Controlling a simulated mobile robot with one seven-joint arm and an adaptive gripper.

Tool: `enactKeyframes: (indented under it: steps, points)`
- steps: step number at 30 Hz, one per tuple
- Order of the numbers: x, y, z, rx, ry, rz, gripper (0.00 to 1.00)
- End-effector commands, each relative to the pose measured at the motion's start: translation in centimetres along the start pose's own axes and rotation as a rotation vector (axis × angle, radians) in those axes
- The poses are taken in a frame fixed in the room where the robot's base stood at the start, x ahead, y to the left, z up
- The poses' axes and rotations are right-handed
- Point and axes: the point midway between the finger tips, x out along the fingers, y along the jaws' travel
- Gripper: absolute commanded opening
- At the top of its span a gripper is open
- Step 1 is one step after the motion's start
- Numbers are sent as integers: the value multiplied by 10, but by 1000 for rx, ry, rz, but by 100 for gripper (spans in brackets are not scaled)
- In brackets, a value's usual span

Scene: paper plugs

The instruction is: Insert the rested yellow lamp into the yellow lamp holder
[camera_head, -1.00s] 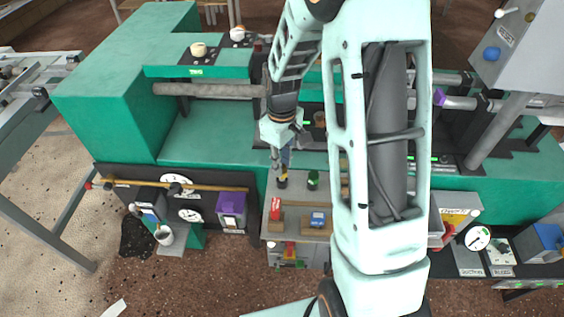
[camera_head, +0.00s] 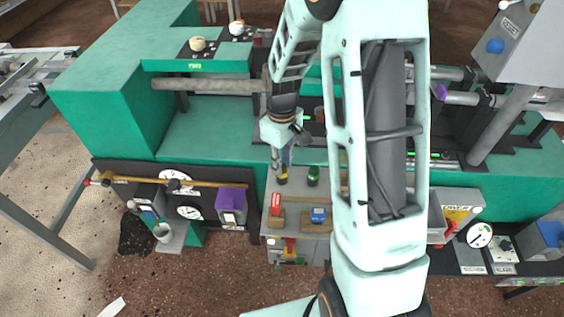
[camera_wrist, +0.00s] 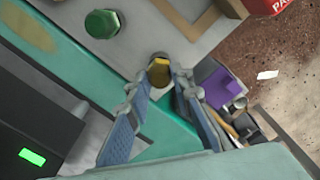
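A small yellow lamp (camera_wrist: 159,74) with a dark round part shows between and just beyond my fingertips in the wrist view. In the head view the yellow lamp (camera_head: 281,180) is directly below my gripper (camera_head: 281,160), at the left end of a grey panel top. My gripper (camera_wrist: 157,88) has its two blue fingers apart, one on each side of the lamp; I cannot tell whether they touch it. I cannot make out a separate yellow lamp holder; my arm hides part of the panel.
A green lamp (camera_head: 313,176) stands right of the yellow one and also shows in the wrist view (camera_wrist: 102,23). A red block (camera_head: 276,204) and a blue device (camera_head: 318,215) are in front. A purple box (camera_head: 231,200) stands left. A green machine body lies behind.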

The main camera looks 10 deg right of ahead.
Motion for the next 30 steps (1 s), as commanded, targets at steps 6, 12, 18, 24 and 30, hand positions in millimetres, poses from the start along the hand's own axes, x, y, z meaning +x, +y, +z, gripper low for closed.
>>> enactKeyframes:
  steps: [6,12,18,24,30]
  points:
    - [0,0,0,0,0,0,40]
    - [0,0,0,0,0,0,40]
    - [-7,0,0,0,0,0,40]
    - [-20,0,0,0,1,1,40]
    - [-32,0,0,0,1,1,40]
